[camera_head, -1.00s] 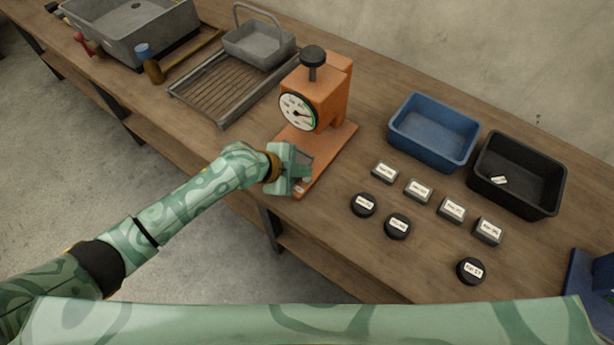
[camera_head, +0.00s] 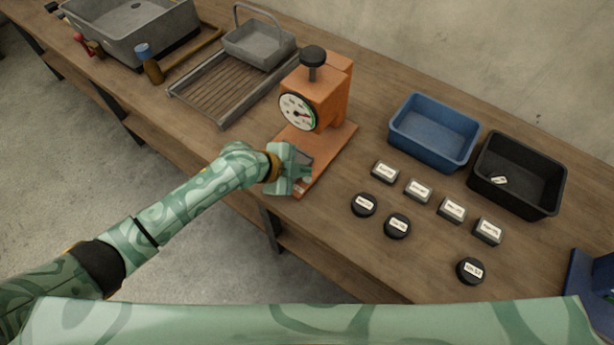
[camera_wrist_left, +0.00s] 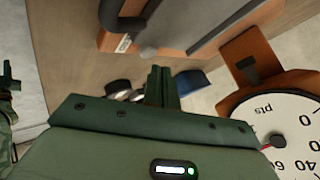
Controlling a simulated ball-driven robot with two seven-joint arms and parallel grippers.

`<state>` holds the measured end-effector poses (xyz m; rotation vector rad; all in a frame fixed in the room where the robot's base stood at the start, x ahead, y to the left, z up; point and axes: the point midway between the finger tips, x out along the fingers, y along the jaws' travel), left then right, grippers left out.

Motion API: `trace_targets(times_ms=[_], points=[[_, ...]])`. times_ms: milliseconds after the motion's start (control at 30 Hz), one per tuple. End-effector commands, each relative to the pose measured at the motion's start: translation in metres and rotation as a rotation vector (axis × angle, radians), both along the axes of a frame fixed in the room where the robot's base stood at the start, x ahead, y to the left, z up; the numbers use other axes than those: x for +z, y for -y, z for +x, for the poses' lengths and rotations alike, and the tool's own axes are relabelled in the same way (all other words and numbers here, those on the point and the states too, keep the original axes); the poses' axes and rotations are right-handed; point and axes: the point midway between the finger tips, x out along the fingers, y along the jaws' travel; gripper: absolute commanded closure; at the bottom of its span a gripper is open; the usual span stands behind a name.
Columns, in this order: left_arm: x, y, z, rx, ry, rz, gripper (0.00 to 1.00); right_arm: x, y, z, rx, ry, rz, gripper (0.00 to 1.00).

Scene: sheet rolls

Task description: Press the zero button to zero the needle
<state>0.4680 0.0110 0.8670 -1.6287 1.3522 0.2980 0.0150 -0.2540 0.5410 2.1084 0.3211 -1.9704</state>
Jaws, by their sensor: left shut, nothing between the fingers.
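The orange gauge (camera_head: 318,99) stands on the bench with a black knob on top and a round white dial (camera_head: 298,111) on its front. A small pale round button (camera_wrist_left: 148,52) shows beside a white label on the gauge's base (camera_wrist_left: 180,35). My left gripper (camera_head: 302,174) is over the front end of the base; its shut, empty fingers (camera_wrist_left: 161,84) show near the button. I cannot tell whether they touch it.
Right of the gauge are a blue bin (camera_head: 432,132), a black bin (camera_head: 516,175) and several labelled blocks and black discs (camera_head: 397,226). The bench's front edge runs under my arm.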

Motion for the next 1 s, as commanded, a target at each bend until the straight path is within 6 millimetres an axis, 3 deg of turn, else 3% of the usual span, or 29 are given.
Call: trace_targets(times_ms=[1000], points=[[-0.011, 0.000, 0.000, 0.000, 0.000, 0.000, 1.00, -0.008, -0.002, -0.002, -0.001, -0.004, 0.003, 0.64]])
